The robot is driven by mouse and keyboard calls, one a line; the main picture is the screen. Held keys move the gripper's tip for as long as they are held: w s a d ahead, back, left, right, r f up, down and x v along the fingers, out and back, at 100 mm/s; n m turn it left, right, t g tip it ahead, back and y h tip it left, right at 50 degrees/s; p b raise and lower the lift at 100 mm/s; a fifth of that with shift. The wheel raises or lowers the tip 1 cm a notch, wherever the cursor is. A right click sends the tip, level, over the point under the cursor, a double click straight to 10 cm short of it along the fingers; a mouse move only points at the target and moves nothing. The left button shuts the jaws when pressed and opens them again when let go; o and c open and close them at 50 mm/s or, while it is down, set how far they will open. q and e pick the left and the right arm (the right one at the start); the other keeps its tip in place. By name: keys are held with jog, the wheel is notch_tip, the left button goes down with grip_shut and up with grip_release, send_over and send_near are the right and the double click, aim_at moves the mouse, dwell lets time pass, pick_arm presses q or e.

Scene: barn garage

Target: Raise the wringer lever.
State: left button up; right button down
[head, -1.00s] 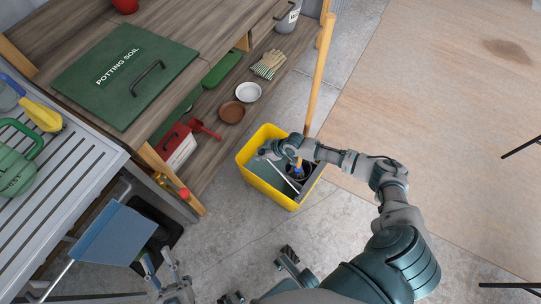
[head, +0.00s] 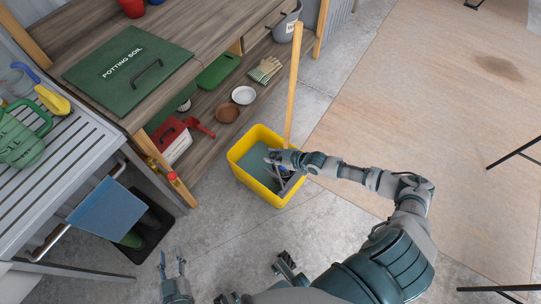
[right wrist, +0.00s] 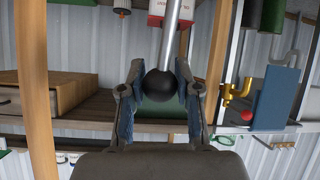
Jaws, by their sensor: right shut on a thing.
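The yellow mop bucket (head: 240,152) stands on the concrete floor. A grey wringer (head: 291,184) shows at its right side, partly hidden by my right arm. My right gripper (head: 272,158) is over the bucket. In the right wrist view, my right gripper (right wrist: 159,88) is shut on the black ball knob (right wrist: 159,85) at the end of the wringer lever's metal rod (right wrist: 171,38). In the head view the lever is mostly hidden by the gripper. My left gripper (head: 172,264) is open and empty above the floor at the bottom left, away from the bucket.
A wooden mop handle (head: 293,85) rises from the bucket. A workbench with a lower shelf (head: 205,150) stands behind and left. A slatted grey table (head: 75,150) with a blue panel (head: 108,215) is at the left. Floor right of the bucket is clear.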

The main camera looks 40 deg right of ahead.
jog(key=shift+s, duration=0.15)
jog(key=shift+s+d, duration=0.1)
jog(key=shift+d, duration=0.15)
jog(key=c, duration=0.8)
grip_release()
jog(key=shift+a, duration=0.1)
jog(key=v, duration=1.1)
jog(key=shift+s+d, duration=0.25)
